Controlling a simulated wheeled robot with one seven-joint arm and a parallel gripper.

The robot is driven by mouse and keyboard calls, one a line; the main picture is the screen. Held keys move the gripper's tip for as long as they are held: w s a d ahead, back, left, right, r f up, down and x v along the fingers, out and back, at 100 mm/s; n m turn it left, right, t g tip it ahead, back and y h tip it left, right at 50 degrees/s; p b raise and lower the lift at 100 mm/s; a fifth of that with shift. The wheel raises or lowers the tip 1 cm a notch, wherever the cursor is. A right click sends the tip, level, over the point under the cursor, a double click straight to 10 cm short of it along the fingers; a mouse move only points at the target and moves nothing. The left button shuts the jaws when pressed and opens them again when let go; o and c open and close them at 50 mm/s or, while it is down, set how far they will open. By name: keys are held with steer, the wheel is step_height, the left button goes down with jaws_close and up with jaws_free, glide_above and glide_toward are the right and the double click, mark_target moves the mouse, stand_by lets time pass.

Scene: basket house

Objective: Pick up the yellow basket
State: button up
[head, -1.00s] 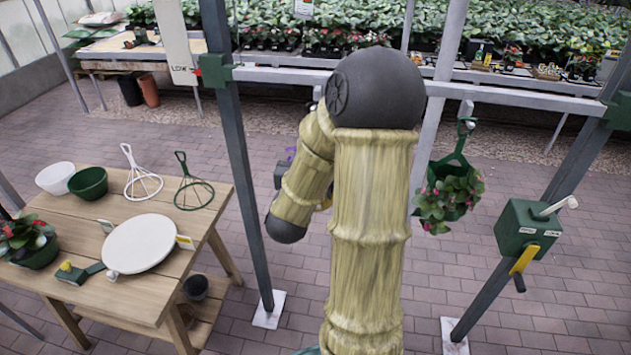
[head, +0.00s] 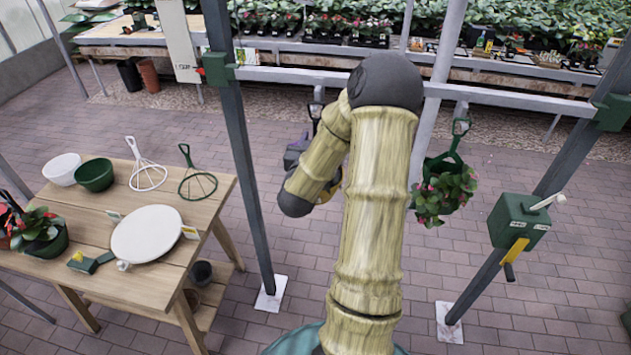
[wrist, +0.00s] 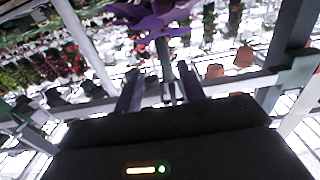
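A small yellow patch (head: 335,187), likely part of the yellow basket, shows behind my arm in the head view. The rest of it is hidden. A dark hanger handle (head: 315,112) hangs from the rail above it, and purple foliage (head: 297,147) shows left of my arm. In the wrist view, my gripper (wrist: 162,85) has its two fingers apart. A thin dark stem or hanger part appears between them, not clearly gripped. Purple leaves (wrist: 155,18) are just beyond the fingers. The yellow basket cannot be made out in the wrist view.
A metal rail (head: 300,76) runs between two dark posts. A green hanging basket (head: 445,185) with a red-flowered plant is right of my arm. A green box (head: 518,222) with a yellow lever is on the right post. A wooden table (head: 130,205) stands left. The paved floor between is clear.

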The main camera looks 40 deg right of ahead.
steer(key=p+x, duration=0.4)
steer(key=shift+w+r, duration=0.2)
steer(key=shift+w, duration=0.25)
steer(key=shift+w+d+f, duration=0.15)
steer(key=shift+w+d, duration=0.05)
steer(key=shift+w, duration=0.05)
jaws_close()
stand_by(0.5)
stand_by(0.8)
